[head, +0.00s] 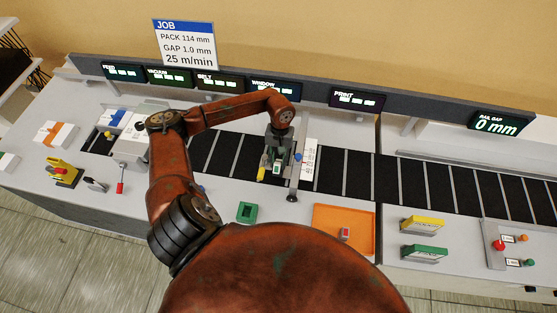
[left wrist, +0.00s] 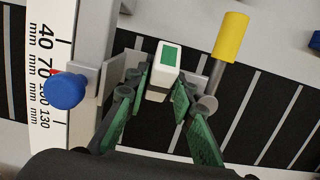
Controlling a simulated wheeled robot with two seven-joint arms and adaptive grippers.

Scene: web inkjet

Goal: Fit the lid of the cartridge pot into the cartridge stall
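My left gripper (head: 277,168) is over the belt, at the grey bridge with the white millimetre scale. In the left wrist view its green-padded fingers (left wrist: 162,92) close in on both sides of a small white block with a green top (left wrist: 164,68). The pads appear to touch its sides. Which part of the cartridge pot this block is, I cannot tell. A green holder with a dark recess (head: 247,212) sits on the table front, possibly the cartridge stall. A small red and grey piece (head: 344,233) lies in the orange tray (head: 326,215). My right gripper is not in view.
A blue knob (left wrist: 66,90) and a yellow-capped post (left wrist: 230,38) flank the gripper closely. The dark striped belt (head: 345,172) runs along the table. Yellow (head: 422,225) and green (head: 424,252) boxes stand at the right. A yellow tool (head: 64,171) stands at the left.

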